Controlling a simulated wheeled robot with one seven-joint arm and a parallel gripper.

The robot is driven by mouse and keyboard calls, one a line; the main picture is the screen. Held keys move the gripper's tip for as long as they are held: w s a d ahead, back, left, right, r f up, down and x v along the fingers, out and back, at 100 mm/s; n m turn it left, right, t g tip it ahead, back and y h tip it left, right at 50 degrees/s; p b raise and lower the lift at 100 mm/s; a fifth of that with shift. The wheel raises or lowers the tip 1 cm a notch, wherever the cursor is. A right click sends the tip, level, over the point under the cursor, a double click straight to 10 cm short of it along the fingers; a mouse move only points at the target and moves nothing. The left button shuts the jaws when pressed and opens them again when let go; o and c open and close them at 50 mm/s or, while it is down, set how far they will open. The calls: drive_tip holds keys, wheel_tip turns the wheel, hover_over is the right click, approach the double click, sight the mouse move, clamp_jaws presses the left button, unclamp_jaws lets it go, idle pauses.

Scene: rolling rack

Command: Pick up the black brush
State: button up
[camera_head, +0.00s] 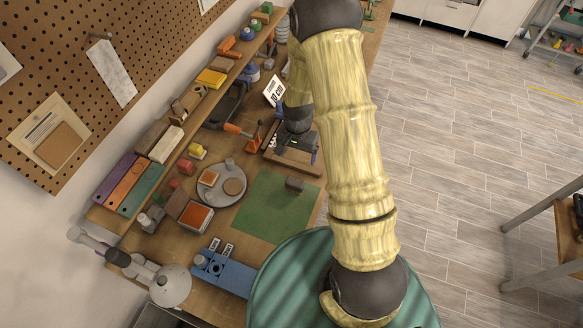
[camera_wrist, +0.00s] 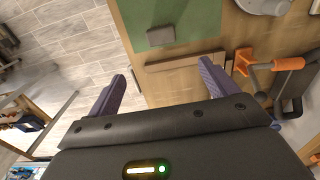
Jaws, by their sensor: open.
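No object is clearly recognisable as a black brush. A small dark grey block (camera_head: 295,184) lies on the green mat, and it also shows near the top of the wrist view (camera_wrist: 161,37). I cannot tell whether this is the brush. My gripper (camera_wrist: 162,70) is open, with its two purple fingers spread and nothing visible between them. In the head view my gripper (camera_head: 293,150) is over the wooden tray just beyond the mat, partly hiding what lies there. The block is apart from the fingers.
The green mat (camera_head: 268,212) is otherwise mostly clear. A wooden tray (camera_head: 301,166) borders it. An orange-handled tool (camera_wrist: 272,65) and a dark object (camera_wrist: 291,88) lie right of my gripper in the wrist view. A round grey plate (camera_head: 224,199) and several boxes crowd the wall side.

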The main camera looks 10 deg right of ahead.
sight(295, 181)
wheel_tip(295, 181, down, 12)
drive_tip(key=b, duration=0.8)
drive_tip(key=shift+a+f, duration=0.1)
drive_tip(key=shift+f, duration=0.15)
drive_tip(key=shift+s+r, duration=0.1)
wheel_tip(295, 181, down, 5)
drive_tip(key=b, duration=0.3)
drive_tip(key=shift+a+f, duration=0.15)
drive_tip(key=shift+f, duration=0.05)
